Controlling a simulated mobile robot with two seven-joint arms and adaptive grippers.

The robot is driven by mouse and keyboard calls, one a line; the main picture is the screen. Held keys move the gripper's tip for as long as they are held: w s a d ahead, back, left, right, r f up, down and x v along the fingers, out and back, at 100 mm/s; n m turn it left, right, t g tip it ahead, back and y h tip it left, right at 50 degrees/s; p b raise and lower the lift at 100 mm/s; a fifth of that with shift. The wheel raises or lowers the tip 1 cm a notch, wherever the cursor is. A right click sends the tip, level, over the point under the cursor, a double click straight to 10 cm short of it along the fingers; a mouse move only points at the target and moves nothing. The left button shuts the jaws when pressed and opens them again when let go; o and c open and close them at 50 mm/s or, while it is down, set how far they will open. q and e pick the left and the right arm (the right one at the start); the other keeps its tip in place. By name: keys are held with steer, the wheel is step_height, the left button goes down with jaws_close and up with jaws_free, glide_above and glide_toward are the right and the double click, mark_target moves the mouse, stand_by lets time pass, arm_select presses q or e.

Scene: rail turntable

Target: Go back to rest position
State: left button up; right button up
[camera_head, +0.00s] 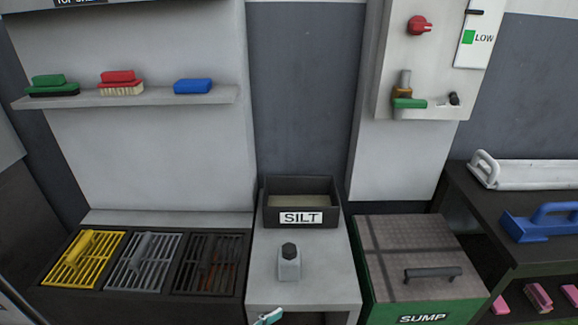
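Neither of my grippers shows in the head view, and no arm of mine can be made out. The task names no object. A small teal and pale piece (268,317) shows at the bottom edge, at the front of the middle counter; it is cut off and I cannot tell what it is.
A SILT tray (300,217) and a grey block with a dark top (289,263) stand on the middle counter (325,270). Grates (143,262) lie left, a SUMP box (385,290) right. A shelf (150,97) holds brushes. A blue-handled tool (540,225) lies far right.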

arm_select(q)
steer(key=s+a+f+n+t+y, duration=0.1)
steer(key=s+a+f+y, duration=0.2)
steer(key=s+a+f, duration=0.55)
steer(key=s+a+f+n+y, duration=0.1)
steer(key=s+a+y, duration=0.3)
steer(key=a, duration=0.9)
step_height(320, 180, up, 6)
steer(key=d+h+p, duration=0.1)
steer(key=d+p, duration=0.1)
steer(key=p, duration=0.5)
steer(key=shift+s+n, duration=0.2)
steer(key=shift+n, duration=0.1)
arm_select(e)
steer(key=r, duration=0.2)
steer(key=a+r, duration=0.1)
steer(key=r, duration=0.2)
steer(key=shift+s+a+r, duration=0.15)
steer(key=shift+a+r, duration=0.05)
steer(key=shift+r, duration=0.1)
